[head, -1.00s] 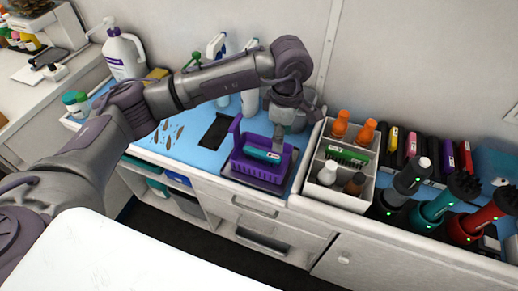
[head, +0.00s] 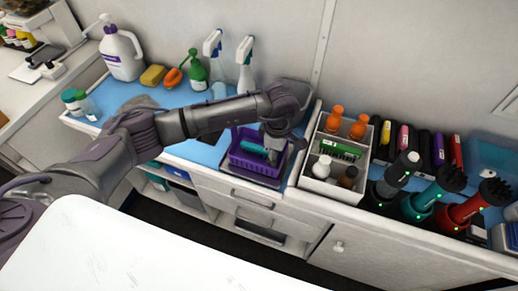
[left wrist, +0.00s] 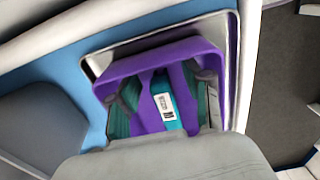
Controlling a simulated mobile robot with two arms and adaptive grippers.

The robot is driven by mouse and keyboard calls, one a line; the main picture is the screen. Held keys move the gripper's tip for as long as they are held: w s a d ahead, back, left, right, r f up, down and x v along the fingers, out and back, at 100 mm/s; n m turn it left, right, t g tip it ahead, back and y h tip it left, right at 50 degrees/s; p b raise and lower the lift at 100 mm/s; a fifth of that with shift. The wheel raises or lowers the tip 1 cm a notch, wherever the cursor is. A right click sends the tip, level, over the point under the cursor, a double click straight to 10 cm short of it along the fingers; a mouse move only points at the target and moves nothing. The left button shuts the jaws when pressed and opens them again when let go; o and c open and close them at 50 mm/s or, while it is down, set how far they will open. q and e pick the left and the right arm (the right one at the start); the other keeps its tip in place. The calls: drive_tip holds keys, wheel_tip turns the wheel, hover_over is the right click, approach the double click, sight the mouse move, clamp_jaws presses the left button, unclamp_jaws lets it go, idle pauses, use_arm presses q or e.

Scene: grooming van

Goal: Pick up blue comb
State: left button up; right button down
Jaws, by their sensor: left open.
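The blue comb (head: 252,147), teal with a white label, lies in a purple basket (head: 237,160) on the counter. My left gripper (head: 273,149) points down into the basket, over the comb. In the left wrist view its fingers (left wrist: 167,95) are apart, one on each side of the comb's labelled middle. Whether they touch it I cannot tell. My right gripper is not in view.
A white divided caddy (head: 333,187) with bottles and a green-labelled item stands close right of the basket. Spray bottles (head: 245,66) and a white jug (head: 121,52) stand at the back. A white table (head: 130,250) is in front.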

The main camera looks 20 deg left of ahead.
use_arm(q)
clamp_jaws()
drive_tip(key=shift+r, duration=0.1)
